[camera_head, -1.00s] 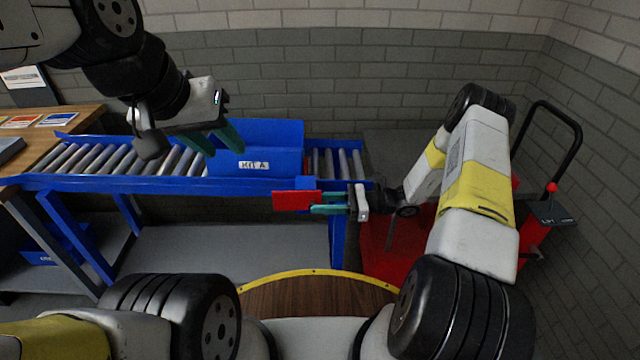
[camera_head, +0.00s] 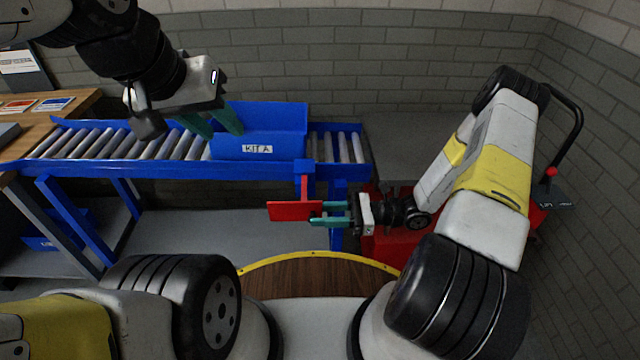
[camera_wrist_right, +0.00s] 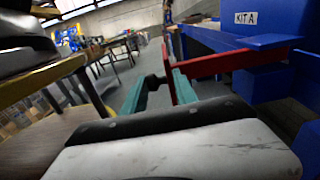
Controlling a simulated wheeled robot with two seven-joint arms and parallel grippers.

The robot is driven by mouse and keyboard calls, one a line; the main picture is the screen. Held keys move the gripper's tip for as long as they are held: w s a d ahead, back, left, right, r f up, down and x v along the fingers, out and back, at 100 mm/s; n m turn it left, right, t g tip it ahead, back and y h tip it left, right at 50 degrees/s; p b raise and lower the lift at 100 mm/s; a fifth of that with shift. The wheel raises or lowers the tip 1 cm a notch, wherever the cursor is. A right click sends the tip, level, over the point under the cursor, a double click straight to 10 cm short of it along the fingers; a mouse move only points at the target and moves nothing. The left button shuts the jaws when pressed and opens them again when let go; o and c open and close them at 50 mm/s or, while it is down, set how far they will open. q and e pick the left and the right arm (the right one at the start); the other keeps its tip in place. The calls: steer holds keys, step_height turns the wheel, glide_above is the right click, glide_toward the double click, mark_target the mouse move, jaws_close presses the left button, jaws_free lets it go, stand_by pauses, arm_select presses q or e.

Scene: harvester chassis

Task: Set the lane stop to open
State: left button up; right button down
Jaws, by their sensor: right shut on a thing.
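The lane stop is a red lever with a flat red plate (camera_head: 290,211) at the front side of the blue roller conveyor (camera_head: 180,172). Its red stem hangs down from a small blue block (camera_head: 304,166) on the conveyor's front rail. My right gripper (camera_head: 330,214) is shut on the red plate, its teal fingers at the plate's right end. In the right wrist view, the red lever (camera_wrist_right: 225,63) runs from the blue conveyor side to between the teal fingers (camera_wrist_right: 165,88). My left gripper (camera_head: 213,123) has its teal fingers apart, above or beside the blue bin; contact cannot be told.
The blue bin (camera_head: 257,134) labelled KIT A sits on the conveyor rollers. A wooden bench (camera_head: 60,105) with cards stands at the left. A red cart (camera_head: 400,240) with a black handle stands behind my right arm. A brick wall closes the back.

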steer(key=shift+s, duration=0.1)
steer(key=c, duration=1.2)
jaws_free()
steer(key=shift+o, duration=0.2)
steer(key=d, duration=0.8)
steer(key=s+d+r+n+t+h, duration=0.1)
steer(key=r+n+h, duration=0.4)
steer(key=r, duration=0.6)
steer(key=s+d+r+n+t+h, duration=0.1)
steer(key=s+r+n+t+h, duration=0.2)
steer(key=r, duration=0.8)
steer(key=s+d+r+n+t+h, duration=0.2)
steer(key=s+r+n+h, duration=0.5)
steer(key=r+n, duration=0.3)
steer(key=shift+r+n+h, duration=0.3)
steer(key=shift+r+h, duration=0.1)
steer(key=shift+r, duration=0.5)
